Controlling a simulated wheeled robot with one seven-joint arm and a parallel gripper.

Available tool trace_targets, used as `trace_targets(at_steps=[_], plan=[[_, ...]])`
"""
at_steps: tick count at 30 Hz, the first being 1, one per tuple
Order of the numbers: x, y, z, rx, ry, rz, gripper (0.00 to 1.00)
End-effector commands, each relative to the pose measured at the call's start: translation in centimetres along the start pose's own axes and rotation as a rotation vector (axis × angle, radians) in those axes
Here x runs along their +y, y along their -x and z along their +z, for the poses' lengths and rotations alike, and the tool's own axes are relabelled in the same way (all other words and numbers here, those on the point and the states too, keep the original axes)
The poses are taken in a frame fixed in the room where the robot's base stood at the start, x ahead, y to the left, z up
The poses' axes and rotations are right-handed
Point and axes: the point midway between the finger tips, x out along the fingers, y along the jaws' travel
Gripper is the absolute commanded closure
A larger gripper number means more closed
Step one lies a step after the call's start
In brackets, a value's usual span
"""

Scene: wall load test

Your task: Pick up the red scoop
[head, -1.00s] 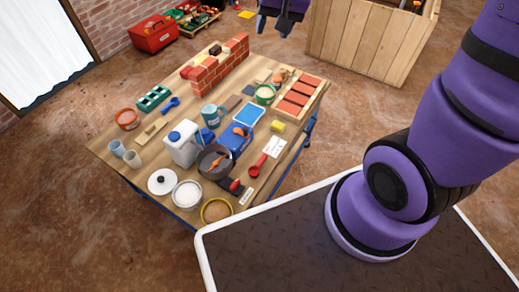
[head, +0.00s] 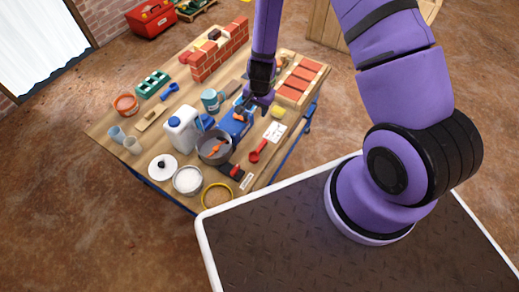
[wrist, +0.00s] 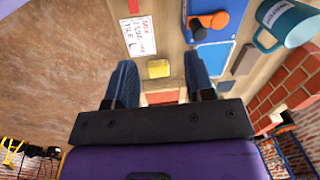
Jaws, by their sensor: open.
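The red scoop (head: 256,154) lies on the wooden workbench near its front right edge, beside a white printed card (head: 274,132). Only a small red piece, probably its handle end (wrist: 133,6), shows at the top edge of the wrist view; the rest is out of that frame. My gripper (head: 252,108) is open and empty above the bench, farther back than the scoop. In the wrist view the open fingers (wrist: 160,62) frame a yellow block (wrist: 159,68) lying below, apart from them.
A crate of bricks (head: 301,80) stands behind right. A black-and-red tool (head: 231,171) lies in front of the scoop.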

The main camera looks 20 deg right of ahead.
Motion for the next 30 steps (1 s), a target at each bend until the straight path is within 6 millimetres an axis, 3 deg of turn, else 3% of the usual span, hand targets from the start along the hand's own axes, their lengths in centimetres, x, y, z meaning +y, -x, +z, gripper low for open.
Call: trace_targets(at_steps=[1, 6, 22, 30], plan=[[0.8, -1.9, 0.5, -0.005, -0.020, 0.023, 0.51], [2.6, -5.9, 1.6, 0.000, -0.076, 0.068, 0.51], [4.0, -11.9, 2.1, 0.003, -0.102, 0.091, 0.51], [4.1, -13.4, 2.1, 0.005, -0.102, 0.089, 0.51]])
